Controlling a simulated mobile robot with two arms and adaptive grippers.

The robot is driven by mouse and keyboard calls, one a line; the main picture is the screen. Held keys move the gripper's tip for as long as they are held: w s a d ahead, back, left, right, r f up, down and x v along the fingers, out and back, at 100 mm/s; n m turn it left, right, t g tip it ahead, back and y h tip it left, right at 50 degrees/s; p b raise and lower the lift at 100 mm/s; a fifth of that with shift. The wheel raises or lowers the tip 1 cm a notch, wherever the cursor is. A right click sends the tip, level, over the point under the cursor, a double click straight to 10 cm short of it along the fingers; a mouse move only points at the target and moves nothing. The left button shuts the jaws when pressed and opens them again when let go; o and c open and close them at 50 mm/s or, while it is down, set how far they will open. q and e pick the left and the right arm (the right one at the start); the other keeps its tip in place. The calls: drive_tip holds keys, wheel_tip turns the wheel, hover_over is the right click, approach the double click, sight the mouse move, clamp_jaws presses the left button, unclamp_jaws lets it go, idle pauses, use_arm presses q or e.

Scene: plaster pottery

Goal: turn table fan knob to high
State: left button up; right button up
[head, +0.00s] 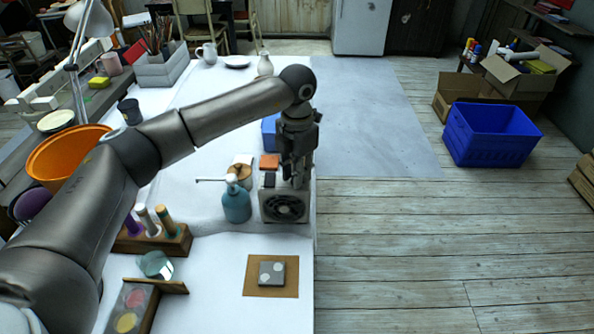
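The table fan (285,208) is a small beige box with a dark round grille. It stands upright near the right edge of the white table (215,283). My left arm reaches in from the left, and my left gripper (299,184) points down at the top of the fan, towards its right side. The fingers are dark and small here; I cannot tell whether they touch the fan or how far apart they are. I cannot make out the knob; the gripper may cover it. My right gripper is not in view.
A teal pump bottle (236,204) stands just left of the fan. Behind the fan are an orange-brown block (269,162) and a blue container (269,133). A brown board (254,276) with a grey tile (278,273) lies in front.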

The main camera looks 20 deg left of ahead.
use_arm(q)
drive_tip(key=o, duration=0.4)
wheel_tip(320, 180, up, 12)
idle(0.5)
idle(0.3)
